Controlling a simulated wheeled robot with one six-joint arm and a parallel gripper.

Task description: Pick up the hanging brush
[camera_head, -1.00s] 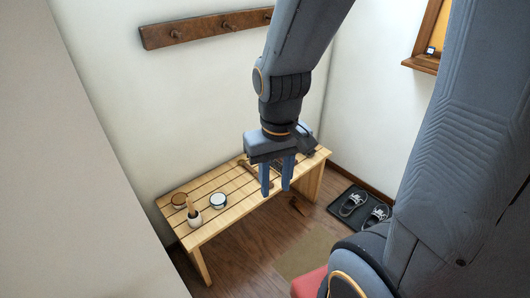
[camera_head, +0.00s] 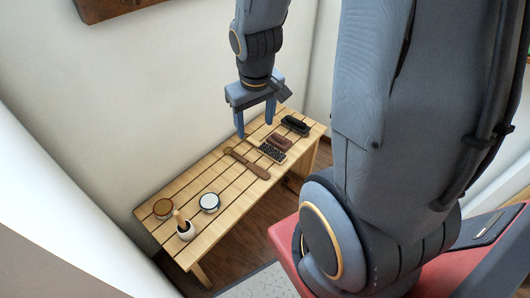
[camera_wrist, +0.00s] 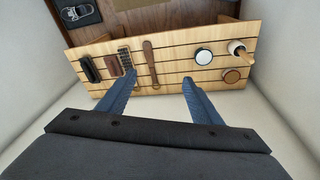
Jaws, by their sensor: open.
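Several brush-like things lie on the slatted wooden bench (camera_head: 226,186): a black brush (camera_head: 295,125), a reddish-brown brush (camera_head: 280,142), a pale block with dark dotted bristles facing up (camera_head: 271,152), and a long brown handled piece (camera_head: 247,162) with its wide end towards the front edge. I cannot tell which is the hanging brush. My gripper (camera_head: 254,128) is open and empty, fingers down, above the far part of the bench. In the wrist view, the long piece (camera_wrist: 150,65) shows between the fingers, and the bristled block (camera_wrist: 126,58) is partly behind the left finger.
A brown tin (camera_head: 162,208), a white-rimmed tin (camera_head: 209,203) and a white pot with a wooden-handled tool (camera_head: 185,230) stand at the bench's near end. A wall rail (camera_head: 105,8) is above. Shoes (camera_wrist: 78,12) are on the floor. A wall runs behind the bench.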

